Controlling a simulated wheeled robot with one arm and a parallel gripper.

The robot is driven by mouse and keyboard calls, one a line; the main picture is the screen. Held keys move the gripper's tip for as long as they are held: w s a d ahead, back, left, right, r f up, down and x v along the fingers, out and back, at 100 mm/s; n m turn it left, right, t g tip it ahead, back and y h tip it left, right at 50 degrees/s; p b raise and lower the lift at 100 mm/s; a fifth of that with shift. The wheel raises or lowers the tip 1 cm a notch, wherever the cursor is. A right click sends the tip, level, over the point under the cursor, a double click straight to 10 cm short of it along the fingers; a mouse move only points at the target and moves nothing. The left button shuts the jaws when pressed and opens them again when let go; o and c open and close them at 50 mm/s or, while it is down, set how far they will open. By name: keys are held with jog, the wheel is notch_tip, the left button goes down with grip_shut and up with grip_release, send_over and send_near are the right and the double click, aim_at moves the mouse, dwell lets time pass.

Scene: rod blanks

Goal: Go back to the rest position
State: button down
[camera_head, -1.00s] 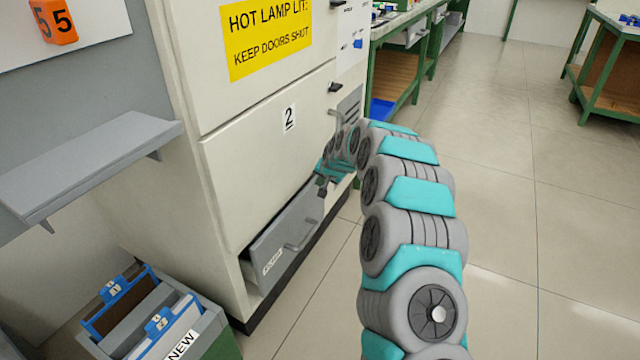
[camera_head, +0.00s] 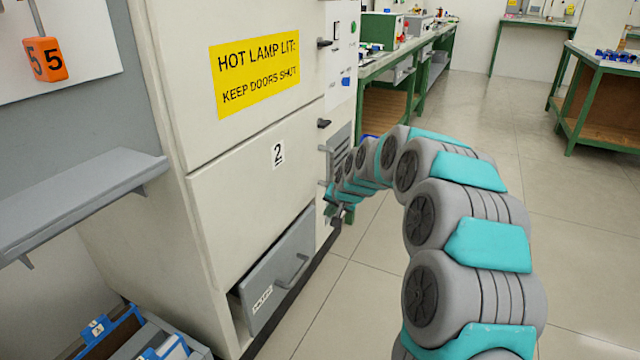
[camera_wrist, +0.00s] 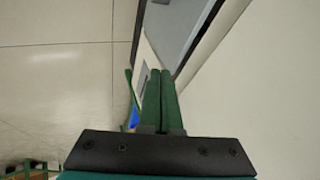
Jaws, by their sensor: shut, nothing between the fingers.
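My gripper (camera_head: 338,215) is beside the front of the white cabinet (camera_head: 240,165), near its lower right side, at the end of my raised, curved arm. In the wrist view, the two green fingers of my gripper (camera_wrist: 162,75) lie together, shut with nothing between them. The grey lower drawer (camera_head: 285,268) of the cabinet stands partly open to the left of my gripper. Its bar handle (camera_head: 294,272) is apart from the fingers.
A grey shelf (camera_head: 80,195) juts out at the left. A bin with blue-tabbed dividers (camera_head: 110,330) stands at the lower left. Green-framed benches (camera_head: 575,140) stand at the back and right. The tiled floor (camera_head: 480,130) on the right is clear.

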jog(key=s+r+n+g, duration=0.2)
jog(key=s+r, duration=0.1)
jog(key=s, duration=0.9)
jog(key=s+r+n+g, duration=0.1)
jog(key=s+r+g, duration=0.15)
jog(key=s, duration=1.05)
jog(key=s+d+g+h, duration=0.1)
jog(key=s+d+g, duration=0.1)
jog(key=s, duration=1.3)
jog(key=s+d+n+g+h, duration=0.1)
jog(key=s+d, duration=0.4)
jog(key=s, duration=1)
jog(key=shift+s+d+n+g+h, duration=0.25)
jog(key=shift+s+n+g+h, duration=0.1)
jog(key=shift+g, duration=0.1)
